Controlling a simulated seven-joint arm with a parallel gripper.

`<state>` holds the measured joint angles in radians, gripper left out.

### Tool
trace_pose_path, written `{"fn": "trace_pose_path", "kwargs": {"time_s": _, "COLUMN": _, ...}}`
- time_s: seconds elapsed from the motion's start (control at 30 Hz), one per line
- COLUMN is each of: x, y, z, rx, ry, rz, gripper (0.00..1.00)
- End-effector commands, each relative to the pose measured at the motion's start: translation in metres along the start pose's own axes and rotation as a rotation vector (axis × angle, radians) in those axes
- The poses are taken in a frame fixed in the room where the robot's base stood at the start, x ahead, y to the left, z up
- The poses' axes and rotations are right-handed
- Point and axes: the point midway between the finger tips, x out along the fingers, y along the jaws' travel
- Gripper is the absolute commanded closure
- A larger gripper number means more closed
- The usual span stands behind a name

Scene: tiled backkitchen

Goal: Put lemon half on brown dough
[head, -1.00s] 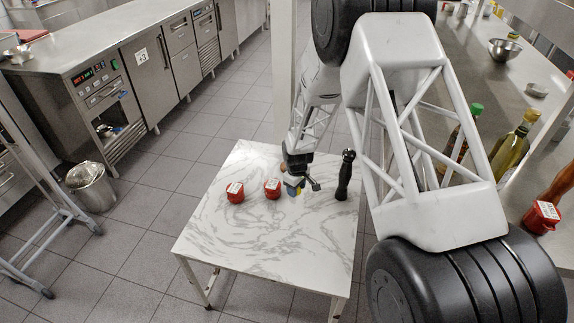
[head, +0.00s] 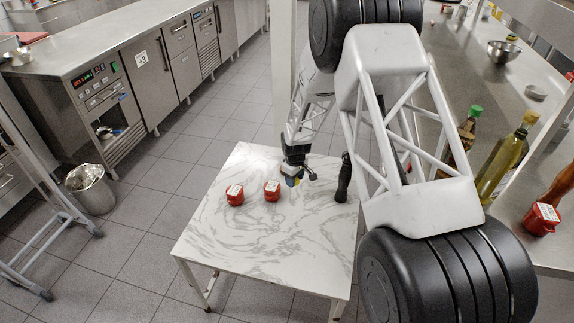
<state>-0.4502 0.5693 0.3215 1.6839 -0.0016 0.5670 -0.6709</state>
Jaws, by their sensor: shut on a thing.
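My gripper (head: 292,180) is over the far part of the white marble-patterned table (head: 250,240), left of a black pepper mill. It is small in the head view and its fingers are hard to make out. It is shut on a small yellow thing, which looks like the lemon half (head: 298,182); a blue patch shows beside it. I cannot make out the brown dough clearly; my gripper and wrist may hide it.
Two red containers with pale tops, a left one (head: 235,195) and a right one (head: 272,191), stand left of my gripper. The black mill (head: 343,178) stands close on its right. The table's front half is clear. Bottles (head: 502,160) stand on the right counter.

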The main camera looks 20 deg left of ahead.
Motion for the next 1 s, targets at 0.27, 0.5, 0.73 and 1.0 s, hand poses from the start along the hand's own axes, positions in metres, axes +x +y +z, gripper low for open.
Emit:
{"fn": "trace_pose_path", "kwargs": {"time_s": 0.27, "x": 0.003, "y": 0.018, "z": -0.023, "rx": 0.0, "ry": 0.001, "rz": 0.001, "gripper": 0.75}}
{"fn": "trace_pose_path", "kwargs": {"time_s": 0.5, "x": 0.006, "y": 0.038, "z": -0.047, "rx": 0.0, "ry": 0.001, "rz": 0.001, "gripper": 0.75}}
{"fn": "trace_pose_path", "kwargs": {"time_s": 0.73, "x": 0.009, "y": 0.058, "z": -0.071, "rx": 0.0, "ry": 0.001, "rz": 0.001, "gripper": 0.75}}
{"fn": "trace_pose_path", "kwargs": {"time_s": 1.0, "x": 0.012, "y": 0.079, "z": -0.097, "rx": 0.0, "ry": 0.001, "rz": 0.001, "gripper": 0.75}}
